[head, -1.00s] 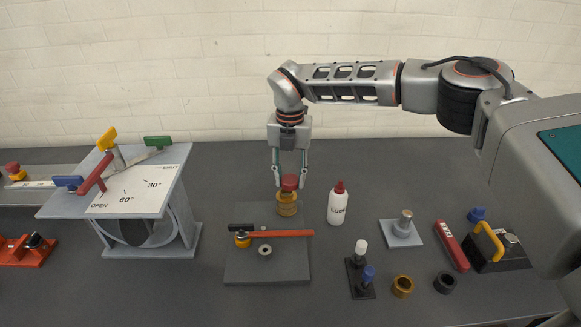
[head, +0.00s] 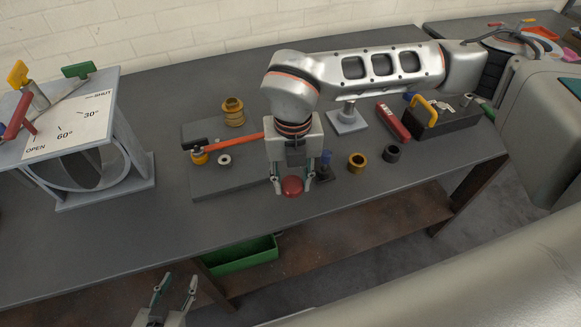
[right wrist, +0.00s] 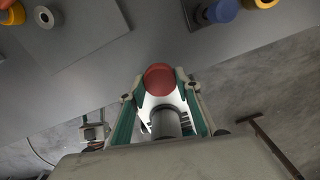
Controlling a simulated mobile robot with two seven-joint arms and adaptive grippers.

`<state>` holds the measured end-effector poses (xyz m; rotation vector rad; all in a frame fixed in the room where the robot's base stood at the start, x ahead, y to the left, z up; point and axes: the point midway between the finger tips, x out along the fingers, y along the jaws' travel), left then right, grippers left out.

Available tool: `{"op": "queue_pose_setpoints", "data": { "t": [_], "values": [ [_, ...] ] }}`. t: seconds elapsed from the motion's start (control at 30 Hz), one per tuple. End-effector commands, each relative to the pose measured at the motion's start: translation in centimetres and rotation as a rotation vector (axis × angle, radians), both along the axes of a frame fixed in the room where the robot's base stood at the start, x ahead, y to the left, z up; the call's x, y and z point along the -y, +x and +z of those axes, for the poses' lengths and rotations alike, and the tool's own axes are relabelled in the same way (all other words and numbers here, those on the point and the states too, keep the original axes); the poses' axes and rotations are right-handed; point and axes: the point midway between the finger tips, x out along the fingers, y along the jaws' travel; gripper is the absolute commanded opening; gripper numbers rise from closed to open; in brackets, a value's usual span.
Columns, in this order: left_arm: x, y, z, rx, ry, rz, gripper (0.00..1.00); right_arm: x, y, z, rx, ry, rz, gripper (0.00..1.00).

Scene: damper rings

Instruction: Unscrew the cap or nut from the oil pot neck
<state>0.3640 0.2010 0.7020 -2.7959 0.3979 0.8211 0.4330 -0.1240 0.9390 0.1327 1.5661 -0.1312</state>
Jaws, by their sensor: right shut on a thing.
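My right gripper (head: 292,186) is shut on a round red cap (head: 292,188), held between its fingertips over the table's front edge. The cap also shows in the right wrist view (right wrist: 158,78), between the two green-lined fingers. The brass stepped pot (head: 233,112), seemingly the oil pot, stands at the back of the grey plate, with no red cap on it. The right gripper is well apart from it, to the front right. My left gripper (head: 175,288) is open and empty at the bottom of the head view, in front of the table.
A brass ring (head: 357,162), a black ring (head: 392,154) and a black box with a yellow handle (head: 445,118) stand to the right. A green bin (head: 240,256) is below the table.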

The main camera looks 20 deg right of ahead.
Motion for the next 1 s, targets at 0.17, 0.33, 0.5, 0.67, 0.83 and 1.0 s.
{"op": "queue_pose_setpoints", "data": {
  "t": [0.17, 0.33, 0.5, 0.67, 0.83, 1.0],
  "values": [
    [0.0, 0.0, 0.1, 0.001, 0.0, 0.0, 0.4, 0.0, 0.0, 0.0, 0.0, 0.0, 0.0, 0.07],
    [0.0, 0.0, 0.0, 0.0, 0.0, 0.001, 0.4, 0.0, 0.0, 0.0, 0.0, 0.0, 0.0, 0.07],
    [-0.1, -0.1, -0.8, 0.0, 0.002, 0.0, 0.4, 0.0, 0.0, -0.1, 0.002, 0.001, -0.002, 0.07],
    [-0.1, -0.1, -2.1, -0.002, 0.002, 0.001, 0.4, 0.0, 0.0, -1.1, 0.0, 0.0, -0.003, 0.07],
    [-0.1, -0.3, -3.9, -0.009, 0.002, 0.0, 0.4, 0.0, 0.0, -3.0, -0.002, 0.0, -0.003, 0.07],
    [-0.2, -0.7, -5.4, -0.018, 0.003, 0.0, 0.4, 0.0, 0.0, -4.4, -0.001, 0.0, -0.003, 0.07]
  ]
}}
